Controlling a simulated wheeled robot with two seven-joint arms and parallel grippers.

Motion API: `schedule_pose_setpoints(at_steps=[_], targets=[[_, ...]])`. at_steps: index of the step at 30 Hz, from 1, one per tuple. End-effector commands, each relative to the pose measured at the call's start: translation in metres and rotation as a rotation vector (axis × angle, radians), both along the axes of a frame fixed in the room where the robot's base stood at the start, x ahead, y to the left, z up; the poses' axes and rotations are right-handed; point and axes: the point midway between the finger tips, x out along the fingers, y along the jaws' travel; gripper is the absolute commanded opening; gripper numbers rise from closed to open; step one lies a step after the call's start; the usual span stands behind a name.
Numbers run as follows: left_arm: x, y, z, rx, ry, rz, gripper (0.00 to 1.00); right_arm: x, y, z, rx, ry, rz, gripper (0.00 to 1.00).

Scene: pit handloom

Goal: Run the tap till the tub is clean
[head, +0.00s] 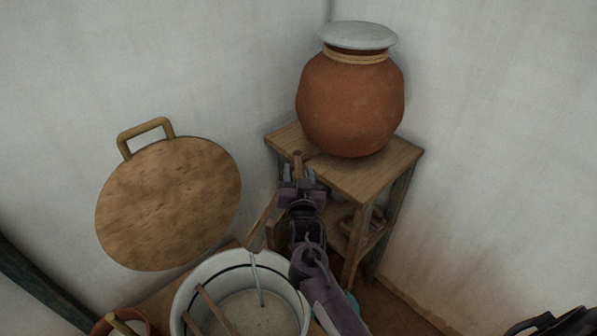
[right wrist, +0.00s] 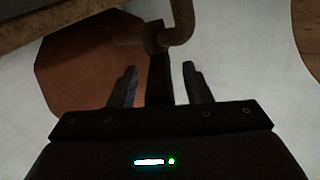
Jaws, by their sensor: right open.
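The white tub (head: 181,299) with a dark line round its rim stands at the bottom of the head view, holding cloudy beige liquid (head: 250,313). A thin pale stream (head: 259,281) falls into it from the end of a slanting brown spout (head: 262,222). My right gripper (head: 298,183) is at the front of the stand, below the clay pot. In the right wrist view its fingers (right wrist: 158,82) are apart, with a dark upright part of the brown tap (right wrist: 182,22) showing between them; contact cannot be told. My left gripper is not in view.
The round clay pot (head: 350,105) with a grey-white lid (head: 359,36) stands on a wooden stand (head: 395,160). A round wooden board (head: 168,205) with a handle leans on the wall. A stick (head: 214,310) lies in the tub. A small brown pot (head: 103,328) is at bottom left.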

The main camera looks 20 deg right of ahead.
Motion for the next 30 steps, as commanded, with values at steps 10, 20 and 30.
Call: schedule_pose_setpoints(at_steps=[10, 20, 30], targets=[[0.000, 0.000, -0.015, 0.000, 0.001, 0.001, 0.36, -0.054, 0.016, -0.003, 0.002, 0.000, 0.000, 0.44], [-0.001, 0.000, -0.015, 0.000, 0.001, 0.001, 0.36, -0.064, 0.019, 0.000, 0.000, 0.000, 0.000, 0.44], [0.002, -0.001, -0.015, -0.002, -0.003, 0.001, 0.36, -0.068, 0.019, -0.007, 0.009, 0.048, 0.025, 0.09]])
